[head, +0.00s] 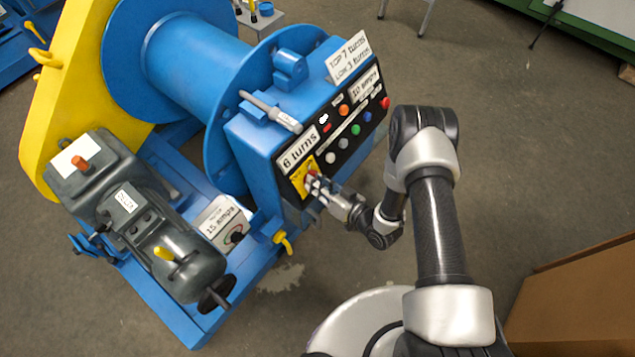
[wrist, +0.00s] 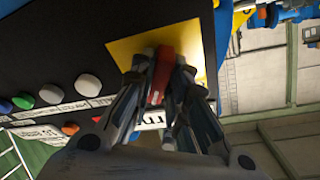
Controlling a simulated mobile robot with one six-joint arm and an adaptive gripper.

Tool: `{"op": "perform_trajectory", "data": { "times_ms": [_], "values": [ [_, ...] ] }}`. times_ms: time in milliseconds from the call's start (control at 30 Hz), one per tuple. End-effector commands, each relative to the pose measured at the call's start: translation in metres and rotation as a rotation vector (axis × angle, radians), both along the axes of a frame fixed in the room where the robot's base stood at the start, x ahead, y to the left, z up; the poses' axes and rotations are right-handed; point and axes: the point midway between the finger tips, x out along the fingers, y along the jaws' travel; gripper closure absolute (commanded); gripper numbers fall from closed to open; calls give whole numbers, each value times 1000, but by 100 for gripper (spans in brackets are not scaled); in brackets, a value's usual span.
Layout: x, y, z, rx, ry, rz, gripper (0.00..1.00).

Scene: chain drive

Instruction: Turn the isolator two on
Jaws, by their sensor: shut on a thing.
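A yellow plate (head: 297,181) with a red isolator handle sits at the lower left end of the black control panel on the blue machine. In the wrist view the red handle (wrist: 162,66) stands out from the yellow plate (wrist: 125,48). My gripper (head: 314,184) is at this plate, and in the wrist view my gripper (wrist: 164,78) has its fingers closed on either side of the handle. The fingers hide much of the handle and part of a white label below it. I cannot tell which number the isolator bears.
A box marked "15 amps" (head: 222,222) with a dial is at lower left. A yellow lever (head: 284,241) juts out below the panel. Open floor lies right of the machine.

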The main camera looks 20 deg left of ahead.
Motion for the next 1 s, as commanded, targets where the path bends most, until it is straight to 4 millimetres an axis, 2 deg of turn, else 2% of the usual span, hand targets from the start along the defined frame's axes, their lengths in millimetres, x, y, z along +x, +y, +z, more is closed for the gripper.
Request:
{"op": "perform_trajectory", "data": {
  "times_ms": [400,1000],
  "values": [
    [-1,1,1,77,190,-102,100],
    [-1,1,1,93,231,-124,100]
  ]
}}
